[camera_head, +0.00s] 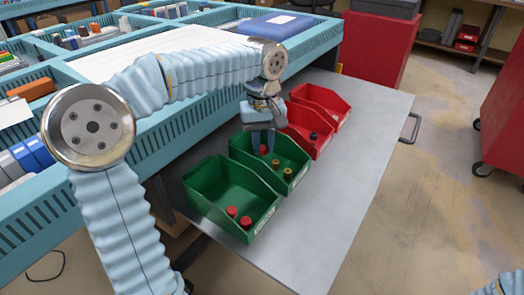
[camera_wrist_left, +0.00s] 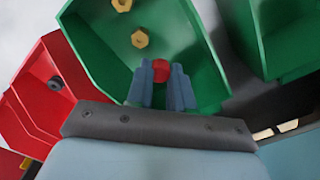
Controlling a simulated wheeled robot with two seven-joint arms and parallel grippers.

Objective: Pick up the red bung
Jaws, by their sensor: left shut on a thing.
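My left gripper (camera_head: 263,143) reaches down into the second green bin (camera_head: 296,187). Its jaws are shut on a red bung (camera_head: 263,151), low inside that bin. In the left wrist view the bung (camera_wrist_left: 161,70) shows between the fingertips (camera_wrist_left: 160,82). I cannot tell whether it still touches the bin floor. Two more red bungs (camera_head: 231,211) (camera_head: 245,222) lie in the nearest green bin (camera_head: 208,219). My right gripper is out of view.
Two brass nuts (camera_head: 276,162) (camera_head: 288,173) lie beside the held bung. A red bin (camera_head: 323,148) with a dark piece (camera_head: 313,135) and another red bin (camera_head: 338,102) stand behind. The grey tabletop (camera_head: 345,195) right of the bins is clear. Blue slotted racks (camera_head: 200,107) run along the left.

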